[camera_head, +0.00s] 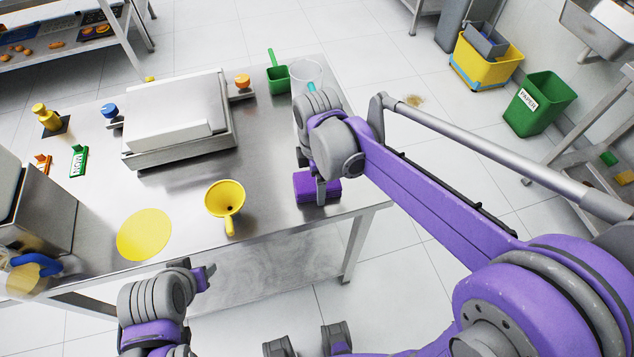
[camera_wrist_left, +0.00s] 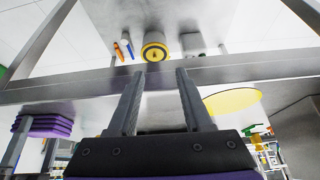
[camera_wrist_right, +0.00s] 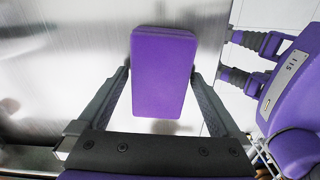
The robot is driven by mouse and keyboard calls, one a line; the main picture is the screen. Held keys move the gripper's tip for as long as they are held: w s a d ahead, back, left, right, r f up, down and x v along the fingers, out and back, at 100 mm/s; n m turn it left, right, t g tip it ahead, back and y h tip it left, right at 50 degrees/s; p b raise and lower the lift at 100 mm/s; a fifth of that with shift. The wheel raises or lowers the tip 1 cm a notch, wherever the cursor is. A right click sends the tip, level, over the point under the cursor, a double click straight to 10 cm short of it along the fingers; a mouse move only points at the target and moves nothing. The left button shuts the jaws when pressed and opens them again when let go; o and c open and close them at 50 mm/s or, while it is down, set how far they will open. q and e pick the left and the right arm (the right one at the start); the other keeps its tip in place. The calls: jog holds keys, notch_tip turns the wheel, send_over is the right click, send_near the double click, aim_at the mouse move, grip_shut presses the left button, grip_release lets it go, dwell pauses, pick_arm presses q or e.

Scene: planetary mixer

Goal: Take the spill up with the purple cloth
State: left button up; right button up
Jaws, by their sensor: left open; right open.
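The purple cloth (camera_head: 316,187), a folded stack, lies on the steel table near its front right corner. My right gripper (camera_head: 320,192) is open right at it. In the right wrist view the cloth (camera_wrist_right: 163,70) lies between the spread fingers (camera_wrist_right: 160,85); whether they touch it I cannot tell. The cloth also shows at the left of the left wrist view (camera_wrist_left: 43,126). A small brownish patch (camera_head: 415,101), which looks like the spill, is on the floor tiles beyond the table's right side. My left gripper (camera_head: 205,278) is open and empty in front of the table's front edge.
On the steel table (camera_head: 275,150) are a yellow funnel (camera_head: 225,198), a yellow disc (camera_head: 144,234), a large pale box-like device (camera_head: 176,115), a green scoop (camera_head: 278,75) and a clear container (camera_head: 306,74). Yellow (camera_head: 487,62) and green (camera_head: 540,103) bins stand right of the floor patch.

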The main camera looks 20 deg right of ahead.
jog(key=c, duration=1.2)
jog(key=shift+r, duration=0.1)
notch_tip(320, 180, up, 10)
jog(key=shift+p, duration=0.3)
jog(key=o, duration=0.7)
jog(key=c, duration=0.5)
